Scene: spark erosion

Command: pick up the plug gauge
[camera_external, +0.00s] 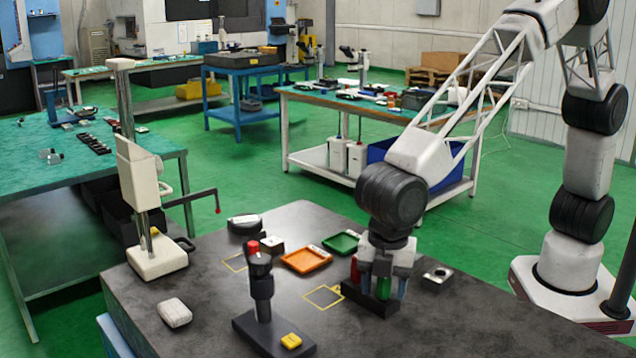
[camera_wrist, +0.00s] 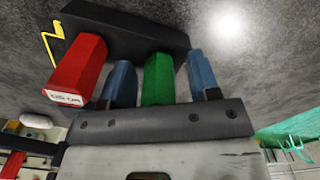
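A black block stand (camera_external: 368,303) on the dark table holds two upright handles, one red (camera_external: 355,271) and one green (camera_external: 384,289). These look like plug gauge handles; their lower ends are hidden in the stand. In the wrist view the red handle (camera_wrist: 78,70) has a white label, and the green handle (camera_wrist: 158,80) is to its right. My gripper (camera_wrist: 160,62) points down over the stand, its two blue-grey fingers on either side of the green handle. Narrow gaps show beside the handle, so the fingers look open around it. The red handle is outside the fingers.
A green tray (camera_external: 341,243) and an orange tray (camera_external: 306,259) lie left of the stand. A dark post on a base (camera_external: 262,290) and a cream height stand (camera_external: 157,258) rise farther left. A small square block (camera_external: 437,275) sits right. The front right tabletop is clear.

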